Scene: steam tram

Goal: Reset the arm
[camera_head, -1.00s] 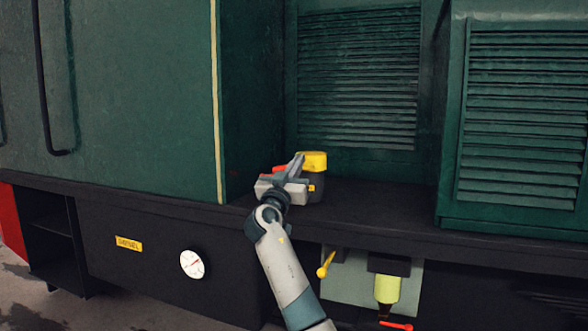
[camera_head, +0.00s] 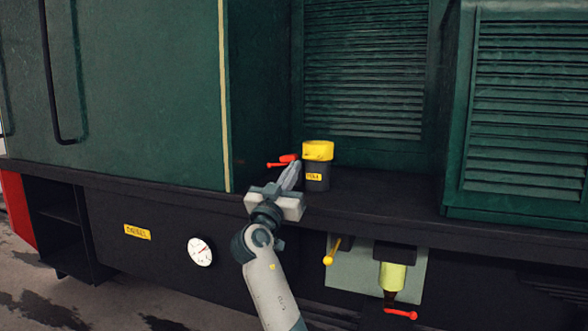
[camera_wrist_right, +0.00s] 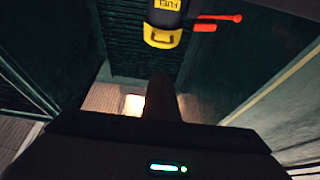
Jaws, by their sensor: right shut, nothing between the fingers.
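My right gripper (camera_head: 290,176) is shut and empty in the head view. It is in front of the ledge (camera_head: 380,204), just left of a dark canister with a yellow top (camera_head: 318,151). I cannot tell whether its fingertips touch the canister. A red lever (camera_head: 283,161) shows just beyond the fingertips. In the right wrist view, the canister (camera_wrist_right: 163,22) appears upside down at the top, with the red levers (camera_wrist_right: 216,22) beside it. The dark shut fingers (camera_wrist_right: 160,100) point up toward it. My left gripper is not in view.
Green louvred panels (camera_head: 365,70) rise behind the ledge. A green cabinet (camera_head: 130,90) stands at left. Below the ledge are a round gauge (camera_head: 200,251), a yellow knob (camera_head: 328,260), a yellow-green cylinder (camera_head: 391,277) and a red handle (camera_head: 401,314).

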